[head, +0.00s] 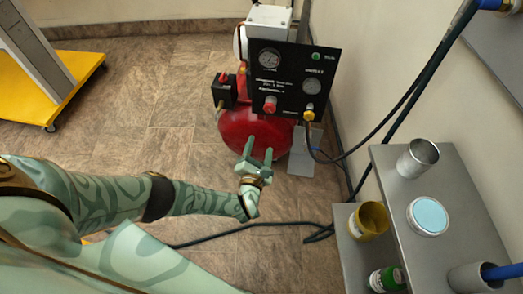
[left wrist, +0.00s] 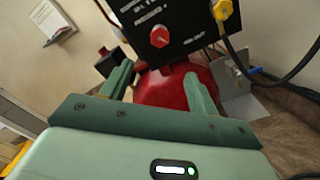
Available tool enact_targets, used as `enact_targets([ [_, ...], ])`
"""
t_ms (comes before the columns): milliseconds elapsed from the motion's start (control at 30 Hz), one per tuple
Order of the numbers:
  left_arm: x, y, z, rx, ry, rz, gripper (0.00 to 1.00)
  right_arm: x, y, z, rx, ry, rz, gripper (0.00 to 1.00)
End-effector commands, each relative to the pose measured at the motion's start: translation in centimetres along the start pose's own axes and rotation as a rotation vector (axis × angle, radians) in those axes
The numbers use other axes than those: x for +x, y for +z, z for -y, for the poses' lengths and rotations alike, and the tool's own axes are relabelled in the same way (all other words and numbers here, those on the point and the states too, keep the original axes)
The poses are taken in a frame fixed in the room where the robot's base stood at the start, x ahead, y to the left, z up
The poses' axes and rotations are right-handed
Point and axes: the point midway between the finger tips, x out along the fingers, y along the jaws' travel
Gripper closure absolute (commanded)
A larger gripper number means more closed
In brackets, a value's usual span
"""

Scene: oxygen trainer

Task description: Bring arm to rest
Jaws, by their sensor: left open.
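My left gripper (head: 258,155) reaches forward over the floor from the left, its two green fingers apart and nothing between them. It points toward the red tank (head: 252,130) of a compressor unit. In the left wrist view the gripper (left wrist: 160,85) shows its two fingers open, with the red tank (left wrist: 170,85) beyond and between them. A gap to the tank seems to remain, but I cannot tell its size. My right gripper is not in view.
A black gauge panel (head: 292,82) with red and yellow knobs stands above the tank. A grey shelf (head: 440,185) at right carries a metal cup (head: 417,158) and blue-topped tin (head: 427,216). A black hose (head: 270,226) crosses the floor. A yellow cart (head: 70,80) stands at upper left.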

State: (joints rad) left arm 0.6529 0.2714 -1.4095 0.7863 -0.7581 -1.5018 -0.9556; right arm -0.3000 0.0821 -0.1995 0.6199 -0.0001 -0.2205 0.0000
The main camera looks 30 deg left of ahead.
Motion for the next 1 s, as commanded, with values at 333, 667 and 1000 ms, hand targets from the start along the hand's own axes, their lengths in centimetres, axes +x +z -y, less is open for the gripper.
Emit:
enact_targets([
  [333,0.0,0.0,0.0,0.000,0.000,0.000,0.40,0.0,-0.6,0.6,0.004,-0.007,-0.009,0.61],
  [667,0.3,-4.3,2.5,-0.465,-0.090,-0.267,0.40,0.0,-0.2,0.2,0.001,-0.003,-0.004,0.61],
  [1000,-21.1,-16.4,6.8,-2.070,0.643,-1.358,0.40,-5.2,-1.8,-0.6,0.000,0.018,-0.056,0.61],
])
